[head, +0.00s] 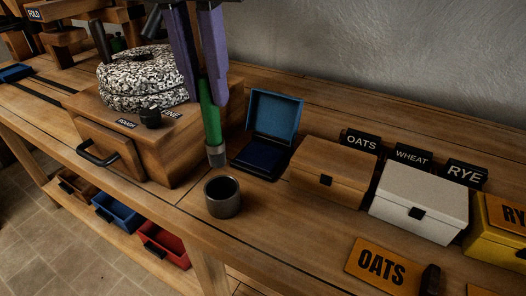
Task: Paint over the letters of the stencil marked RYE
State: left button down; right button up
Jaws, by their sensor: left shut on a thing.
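The orange plate with dark letters RY (509,214), cut off by the right picture edge, lies on the yellow box (487,236). My left gripper (208,98), with purple fingers, is shut on a brush with a green handle (209,125) and a grey lower end (217,155). The brush points down above the bench, between the mill and the open blue pad box (266,140). It is far to the left of the RY plate. A dark round cup (223,197) stands just in front of the brush. My right gripper is not in view.
An orange OATS plate (380,267) lies at the front beside a dark upright object (430,280). A wooden box (330,172) and a white box (418,202) stand before black OATS, WHEAT and RYE (464,173) signs. A stone mill (140,140) fills the left.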

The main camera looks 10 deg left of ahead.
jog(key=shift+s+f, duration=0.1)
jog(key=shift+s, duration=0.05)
